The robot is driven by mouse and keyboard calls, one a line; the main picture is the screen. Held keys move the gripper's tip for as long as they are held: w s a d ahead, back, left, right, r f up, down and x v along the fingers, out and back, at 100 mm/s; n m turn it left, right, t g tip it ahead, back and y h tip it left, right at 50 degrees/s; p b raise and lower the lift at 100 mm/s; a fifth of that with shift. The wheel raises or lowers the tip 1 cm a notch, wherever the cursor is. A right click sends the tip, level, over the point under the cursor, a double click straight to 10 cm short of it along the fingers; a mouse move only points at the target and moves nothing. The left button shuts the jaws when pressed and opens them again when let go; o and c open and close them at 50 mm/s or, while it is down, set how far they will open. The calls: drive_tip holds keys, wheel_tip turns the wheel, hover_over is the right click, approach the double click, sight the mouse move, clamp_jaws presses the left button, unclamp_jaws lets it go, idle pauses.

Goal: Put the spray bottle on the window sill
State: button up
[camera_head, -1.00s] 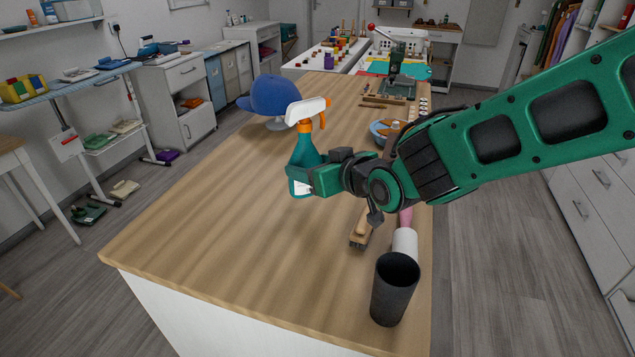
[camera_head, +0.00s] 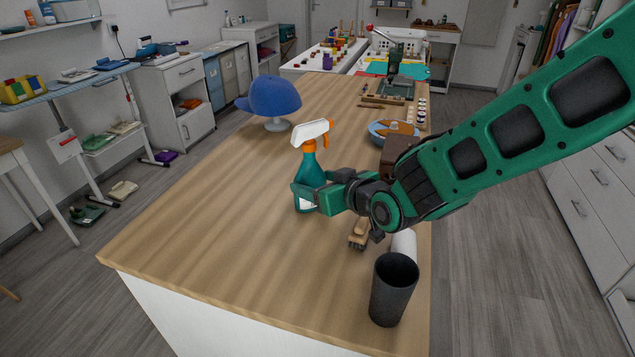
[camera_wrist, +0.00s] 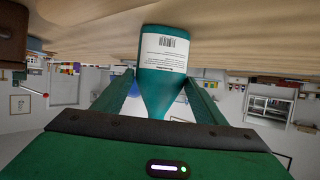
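The spray bottle (camera_head: 309,172) has a teal body, an orange collar and a white head. It stands nearly upright over the wooden table, and I cannot tell whether its base touches the top. My gripper (camera_head: 305,196) is shut on its lower body from the right. In the wrist view, which looks upside down, my gripper (camera_wrist: 160,88) has a finger on each side of the bottle (camera_wrist: 164,75), with its white label showing. A window-like frame (camera_wrist: 270,105) shows far off in the wrist view. No window sill can be made out in the head view.
On the wooden table (camera_head: 220,215) are a blue cap (camera_head: 272,97) on a stand, a blue bowl (camera_head: 385,130), a brush (camera_head: 359,235), a white roll (camera_head: 404,243) and a dark cup (camera_head: 393,290). The table's left and front parts are clear. Grey floor (camera_head: 490,280) lies to the right.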

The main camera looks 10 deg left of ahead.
drive_tip(key=shift+o, duration=1.1)
drive_tip(key=shift+r, duration=0.15)
drive_tip(key=v, duration=1.2)
